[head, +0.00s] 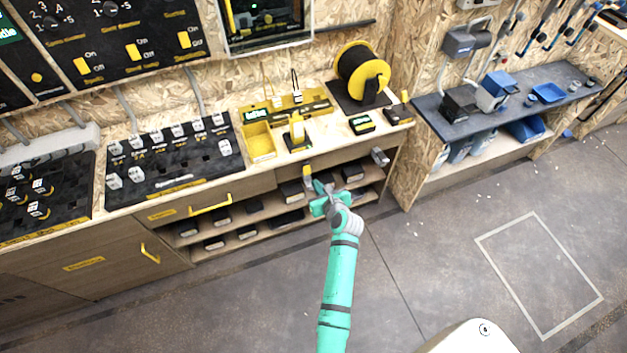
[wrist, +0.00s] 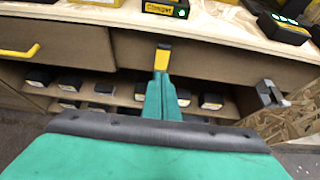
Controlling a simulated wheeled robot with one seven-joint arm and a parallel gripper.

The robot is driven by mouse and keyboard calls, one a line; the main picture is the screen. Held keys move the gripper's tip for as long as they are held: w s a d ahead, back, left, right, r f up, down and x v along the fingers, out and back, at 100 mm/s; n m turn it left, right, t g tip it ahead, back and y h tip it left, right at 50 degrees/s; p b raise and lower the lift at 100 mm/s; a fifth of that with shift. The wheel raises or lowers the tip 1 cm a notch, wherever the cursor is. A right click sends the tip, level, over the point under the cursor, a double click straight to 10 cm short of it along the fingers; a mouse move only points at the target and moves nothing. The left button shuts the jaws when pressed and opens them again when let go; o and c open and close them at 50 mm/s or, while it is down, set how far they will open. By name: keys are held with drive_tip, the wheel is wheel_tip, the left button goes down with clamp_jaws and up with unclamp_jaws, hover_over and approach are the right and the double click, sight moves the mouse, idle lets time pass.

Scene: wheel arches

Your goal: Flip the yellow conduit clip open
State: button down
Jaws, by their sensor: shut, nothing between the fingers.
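In the wrist view the clip (wrist: 163,55) is straight ahead, just past my fingertips. My gripper (head: 314,190) is teal and reaches toward the bench front. In the wrist view my gripper (wrist: 160,78) has its fingers together, with nothing between them. The fingertips overlap the clip's lower end in the picture; I cannot tell whether they touch it. The clip's lower part is partly hidden.
Open shelves with several black boxes (head: 292,190) lie behind and below my gripper. A yellow drawer handle (head: 210,205) sticks out to the left. A grey fitting (head: 380,156) is on the bench front to the right. The floor (head: 440,260) at right is clear.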

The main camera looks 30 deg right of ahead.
drive_tip(key=w+r, duration=0.4)
drive_tip(key=r, duration=0.5)
drive_tip(key=shift+d, duration=0.4)
drive_tip(key=shift+w, duration=0.15)
drive_tip(key=s+a+f+n+h, duration=0.1)
drive_tip(key=s+a+f+n, duration=0.3)
drive_tip(key=s+a+n, duration=0.6)
drive_tip(key=s+a+f+n, duration=0.4)
drive_tip(key=s+a+n, duration=0.3)
drive_tip(key=s, duration=0.5)
drive_tip(key=s+a+r+n+t+y, duration=0.1)
drive_tip(key=s+a+r+n, duration=0.6)
drive_tip(key=s+n, duration=0.3)
drive_tip(key=s+a+r+n+t+y, duration=0.2)
drive_tip(key=s+a+r+n, duration=0.6)
drive_tip(key=s+r+n, duration=0.2)
drive_tip(key=shift+s+a+n, duration=0.3)
drive_tip(key=shift+s+n, duration=0.1)
drive_tip(key=shift+s, duration=0.35)
